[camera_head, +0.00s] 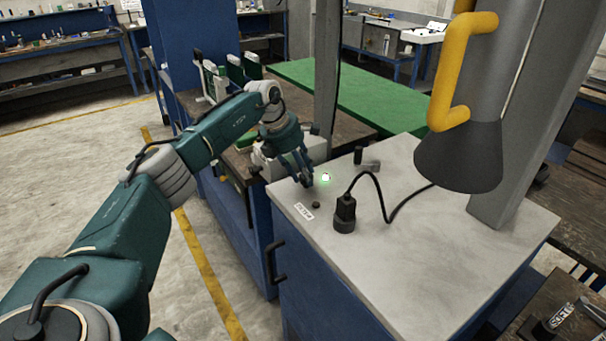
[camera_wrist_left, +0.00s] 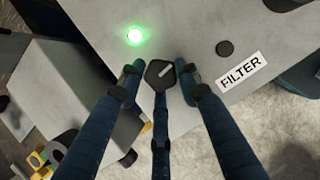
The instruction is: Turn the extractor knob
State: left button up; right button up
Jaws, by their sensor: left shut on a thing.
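The extractor knob (camera_wrist_left: 161,73) is a dark knob with a white pointer mark, on the grey cabinet top near its edge. In the left wrist view it sits between the fingertips of my left gripper (camera_wrist_left: 160,78). The fingers are shut on it. In the head view my left gripper (camera_head: 304,180) reaches down to the cabinet top's left corner and hides the knob. A lit green lamp (camera_head: 326,177) is close beside the fingers; it also shows in the left wrist view (camera_wrist_left: 134,36). My right gripper is in neither view.
The grey cabinet top (camera_head: 400,255) carries a small black button (camera_head: 316,205), a FILTER label (camera_head: 304,211) and a black plug (camera_head: 344,213) with a cable. A grey extractor hood (camera_head: 460,155) with a yellow handle (camera_head: 458,70) hangs above. A workbench with a green mat (camera_head: 360,95) stands behind.

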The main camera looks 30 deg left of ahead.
pick_arm(q)
jog(key=shift+w+d+r+m, duration=0.1)
jog(key=shift+w+r+m, duration=0.2)
jog(key=shift+r+m, duration=0.15)
jog(key=shift+m+h, duration=0.25)
jog(key=shift+h, duration=0.05)
jog(key=o, duration=1)
jog(key=shift+c, duration=0.2)
jog(key=shift+o, duration=0.6)
jog(key=shift+d+f, duration=0.2)
jog(key=shift+s+a+r, duration=0.15)
jog(key=shift+a+r, duration=0.1)
jog(key=v, duration=1.1)
jog(key=shift+d+r, duration=0.25)
jog(key=shift+r, duration=0.05)
